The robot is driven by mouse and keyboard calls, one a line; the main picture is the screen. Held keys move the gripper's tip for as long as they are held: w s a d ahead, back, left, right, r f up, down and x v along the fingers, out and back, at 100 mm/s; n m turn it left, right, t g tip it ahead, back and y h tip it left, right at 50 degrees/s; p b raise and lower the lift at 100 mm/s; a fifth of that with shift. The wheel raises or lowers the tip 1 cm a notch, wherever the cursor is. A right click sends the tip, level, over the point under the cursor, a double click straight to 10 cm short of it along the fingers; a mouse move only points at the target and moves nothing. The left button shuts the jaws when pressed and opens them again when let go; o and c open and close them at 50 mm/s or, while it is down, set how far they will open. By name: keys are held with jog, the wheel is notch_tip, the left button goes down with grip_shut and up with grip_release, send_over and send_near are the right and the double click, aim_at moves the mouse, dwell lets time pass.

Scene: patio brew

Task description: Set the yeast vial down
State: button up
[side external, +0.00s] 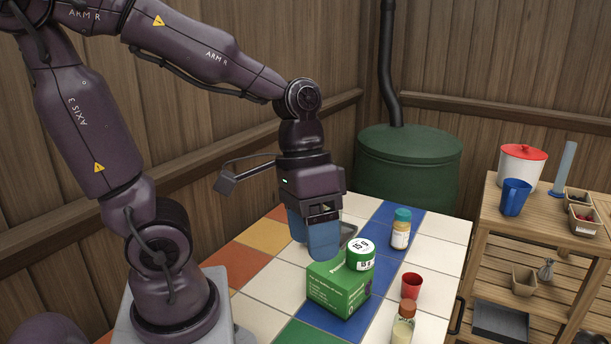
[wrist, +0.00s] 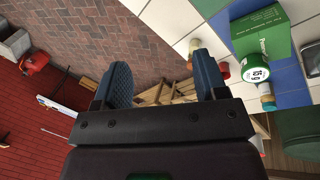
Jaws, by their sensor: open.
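Two small bottles stand upright on the tiled table; I cannot tell which is the yeast vial. One has a teal cap and a pale label (side external: 400,230), right of the green box; its cap also shows in the wrist view (wrist: 268,103). The other has an orange-brown cap and pale contents (side external: 403,328), at the table's front. My gripper (side external: 310,248) is above the table, left of both bottles in the side view. Its blue fingers are apart, and the wrist view shows nothing between them (wrist: 162,65).
A green box (side external: 337,292) carries a round green-and-white tin (side external: 360,254) close to my gripper. A red cup (side external: 411,286) stands between the bottles. A grey object (side external: 348,231) is partly hidden behind my fingers. A wooden shelf (side external: 535,220) is at the right. White tiles at the table's right are clear.

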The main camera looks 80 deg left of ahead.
jog(key=a+r+m+t+y, duration=0.1)
jog(key=a+r+t+y, duration=0.2)
jog(key=r+t, duration=0.2)
jog(key=shift+a+r, duration=0.3)
jog(key=shift+r, duration=0.45)
dwell(0.4)
